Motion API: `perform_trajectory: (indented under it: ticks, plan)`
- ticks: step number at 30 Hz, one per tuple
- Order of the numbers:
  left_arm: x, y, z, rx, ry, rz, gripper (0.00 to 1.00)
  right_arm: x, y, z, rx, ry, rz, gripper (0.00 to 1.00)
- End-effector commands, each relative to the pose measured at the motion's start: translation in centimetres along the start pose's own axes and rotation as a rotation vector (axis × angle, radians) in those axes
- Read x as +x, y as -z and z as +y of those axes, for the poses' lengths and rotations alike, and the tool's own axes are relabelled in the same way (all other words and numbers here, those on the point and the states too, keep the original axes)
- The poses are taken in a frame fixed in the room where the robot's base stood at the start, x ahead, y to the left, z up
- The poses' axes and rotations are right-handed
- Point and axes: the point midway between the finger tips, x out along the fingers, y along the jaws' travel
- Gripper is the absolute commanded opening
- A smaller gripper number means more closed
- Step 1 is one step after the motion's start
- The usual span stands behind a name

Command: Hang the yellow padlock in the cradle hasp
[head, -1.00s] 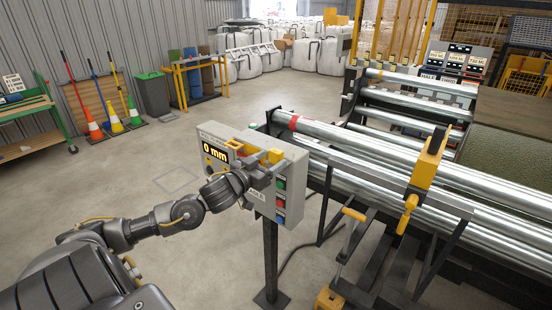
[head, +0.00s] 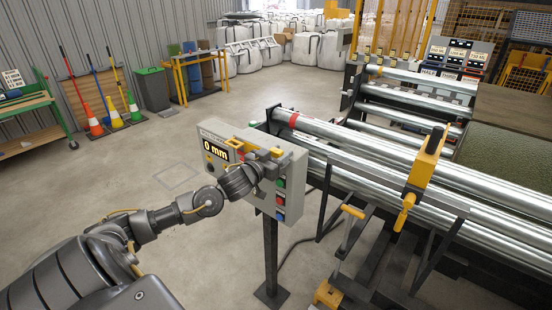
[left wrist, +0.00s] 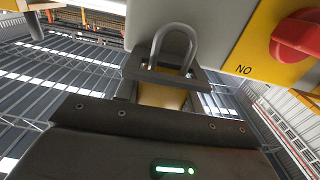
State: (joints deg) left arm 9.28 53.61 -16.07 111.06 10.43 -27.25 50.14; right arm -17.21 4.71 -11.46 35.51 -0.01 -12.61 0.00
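The yellow padlock shows in the left wrist view as a yellow body (left wrist: 160,95) with a silver U-shaped shackle (left wrist: 176,46) pointing up. My left gripper (left wrist: 160,84) is around the yellow body and looks shut on it. A dark plate lies across the shackle's foot; I cannot tell whether it is fingertips or part of the cradle hasp. In the head view my left gripper (head: 266,163) is at the front of the grey control box (head: 297,170), largely hiding the padlock. The hasp cannot be made out clearly. My right gripper is not in view.
A red knob (left wrist: 298,36) on a yellow plate is close right of the shackle. Long steel rollers (head: 400,160) lie right of the box.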

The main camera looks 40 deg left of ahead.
Motion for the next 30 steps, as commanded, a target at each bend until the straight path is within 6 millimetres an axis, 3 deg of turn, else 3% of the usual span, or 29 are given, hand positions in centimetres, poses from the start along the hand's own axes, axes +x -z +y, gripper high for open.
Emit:
perform_trajectory:
  ticks: [1,4,13,24,30]
  plan:
    - [0.0,0.0,0.0,0.000,0.000,0.000,0.26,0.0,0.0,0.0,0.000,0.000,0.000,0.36]
    - [0.0,0.0,0.0,0.000,0.000,0.000,0.13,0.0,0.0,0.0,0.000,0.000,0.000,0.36]
    - [0.0,0.7,0.0,0.000,-0.001,0.003,0.13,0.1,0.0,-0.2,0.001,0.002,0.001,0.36]
    - [0.0,7.6,0.0,0.003,-0.001,0.006,0.13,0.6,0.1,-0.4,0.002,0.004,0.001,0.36]
    - [0.0,9.7,0.0,0.001,0.000,0.002,0.13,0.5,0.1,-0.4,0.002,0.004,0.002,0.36]
